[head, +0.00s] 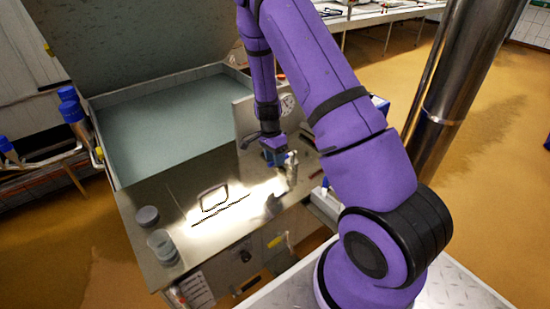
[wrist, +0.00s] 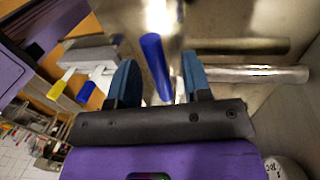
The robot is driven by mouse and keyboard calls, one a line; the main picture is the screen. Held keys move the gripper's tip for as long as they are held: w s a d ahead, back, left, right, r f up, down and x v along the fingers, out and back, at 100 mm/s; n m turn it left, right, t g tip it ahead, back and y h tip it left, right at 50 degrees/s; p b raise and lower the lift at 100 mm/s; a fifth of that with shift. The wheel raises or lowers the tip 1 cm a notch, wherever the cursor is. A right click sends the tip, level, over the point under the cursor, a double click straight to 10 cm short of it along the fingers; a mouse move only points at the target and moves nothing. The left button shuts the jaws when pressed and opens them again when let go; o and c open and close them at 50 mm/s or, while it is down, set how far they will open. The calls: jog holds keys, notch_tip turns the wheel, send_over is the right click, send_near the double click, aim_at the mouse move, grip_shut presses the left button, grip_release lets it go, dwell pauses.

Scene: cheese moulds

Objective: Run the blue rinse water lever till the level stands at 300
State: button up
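In the wrist view a blue lever (wrist: 155,67) slants across the space between the two blue finger pads of my gripper (wrist: 160,80). The fingers stand apart with a gap on both sides of the lever; I cannot tell whether the lever is fully between them in depth. A blurred shiny metal fitting (wrist: 162,18) is behind the lever. In the head view my gripper (head: 274,152) is low over the steel counter, beside a small metal tap-like fitting (head: 291,168). The lever is not clearly visible there. No level reading at 300 is legible.
A large pale basin (head: 165,120) lies at the back left. A clear cup (head: 162,246) and a grey round pot (head: 147,216) stand on the counter's left front. A round dial (head: 288,104) is behind my gripper. Metal pipes (wrist: 250,73) run right of the fingers.

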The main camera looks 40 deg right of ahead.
notch_tip(320, 180, up, 10)
jog(key=w, duration=0.2)
jog(key=shift+r, duration=0.25)
dwell(0.3)
dwell(1.9)
